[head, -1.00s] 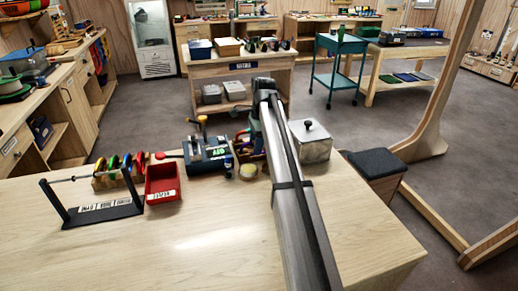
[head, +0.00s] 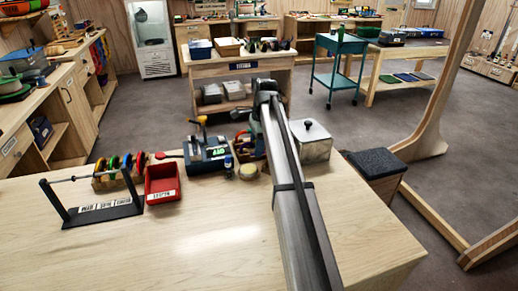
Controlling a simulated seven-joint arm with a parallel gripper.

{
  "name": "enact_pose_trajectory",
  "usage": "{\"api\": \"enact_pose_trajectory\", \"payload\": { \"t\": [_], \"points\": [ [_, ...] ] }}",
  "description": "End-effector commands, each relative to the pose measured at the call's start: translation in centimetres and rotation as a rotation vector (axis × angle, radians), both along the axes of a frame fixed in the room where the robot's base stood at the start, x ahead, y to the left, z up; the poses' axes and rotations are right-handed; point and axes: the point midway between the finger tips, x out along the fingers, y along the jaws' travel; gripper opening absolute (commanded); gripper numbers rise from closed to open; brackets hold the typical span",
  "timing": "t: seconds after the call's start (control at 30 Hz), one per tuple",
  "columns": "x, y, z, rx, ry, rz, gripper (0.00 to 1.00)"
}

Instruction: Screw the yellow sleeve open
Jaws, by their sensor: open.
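A small yellow part (head: 201,120) shows on top of a dark upright at this fixture. I cannot tell whether it is the yellow sleeve, and I make out no thread or opening at this size. My arm reaches from the bottom of the view to just right of the fixture, where its end bends down. My gripper's fingers are hidden behind my own arm, so their contact with anything does not show.
A round yellowish tub (head: 248,172) is close by. A metal box (head: 311,142) stands right of my arm. The bench front is clear.

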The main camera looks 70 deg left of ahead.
Motion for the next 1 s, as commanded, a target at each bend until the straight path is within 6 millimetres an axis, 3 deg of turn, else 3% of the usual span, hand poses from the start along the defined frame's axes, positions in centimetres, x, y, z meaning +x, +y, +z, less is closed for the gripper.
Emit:
{"api": "enact_pose_trajectory", "payload": {
  "t": [1.0],
  "points": [
    [0.0, -0.4, 1.6, 0.000, 0.000, 0.000, 0.47]
  ]
}}
